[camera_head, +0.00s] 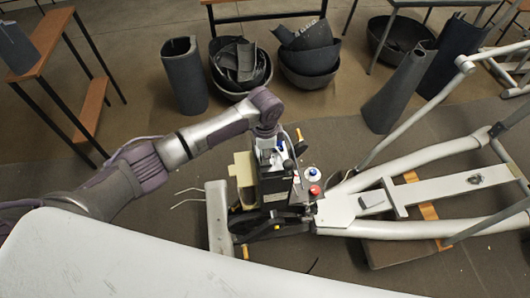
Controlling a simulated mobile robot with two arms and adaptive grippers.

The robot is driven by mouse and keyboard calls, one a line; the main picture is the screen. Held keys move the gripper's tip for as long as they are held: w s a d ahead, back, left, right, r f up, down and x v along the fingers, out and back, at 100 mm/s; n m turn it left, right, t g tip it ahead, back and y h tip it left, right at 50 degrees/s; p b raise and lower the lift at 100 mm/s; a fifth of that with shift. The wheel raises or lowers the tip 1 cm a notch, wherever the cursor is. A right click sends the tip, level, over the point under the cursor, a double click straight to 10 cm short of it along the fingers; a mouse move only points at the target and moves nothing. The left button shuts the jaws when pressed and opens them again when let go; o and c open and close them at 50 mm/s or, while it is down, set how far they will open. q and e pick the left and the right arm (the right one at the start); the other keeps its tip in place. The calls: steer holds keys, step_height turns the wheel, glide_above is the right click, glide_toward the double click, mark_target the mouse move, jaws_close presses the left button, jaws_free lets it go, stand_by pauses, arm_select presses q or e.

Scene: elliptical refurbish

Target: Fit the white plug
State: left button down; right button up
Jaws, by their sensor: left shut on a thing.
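My left gripper (277,153) reaches in from the left and points down over the black-and-grey drive unit of the elliptical machine. It is shut on a small white piece, which looks like the white plug (281,144); the fingers hide most of it. The drive unit (274,190) stands upright on the machine's frame, directly below the gripper. I cannot tell whether the plug touches a socket. A blue-and-white round part (312,173) and a red one (314,190) sit on the unit's right side. My right gripper is not in view.
Loose pale wires (188,195) stick out left of the grey front foot (219,215). The machine's long light-grey frame (420,200) runs to the right. Dark bins (240,68) and cover shells (184,75) stand behind. A wooden-topped bench (90,105) is at upper left.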

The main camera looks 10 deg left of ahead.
arm_select(q)
steer(key=shift+s+f, duration=0.15)
steer(key=shift+f, duration=0.3)
stand_by(0.3)
steer(key=c, duration=0.8)
jaws_free()
steer(key=shift+f, duration=0.1)
steer(key=shift+r, duration=0.55)
step_height(320, 180, up, 11)
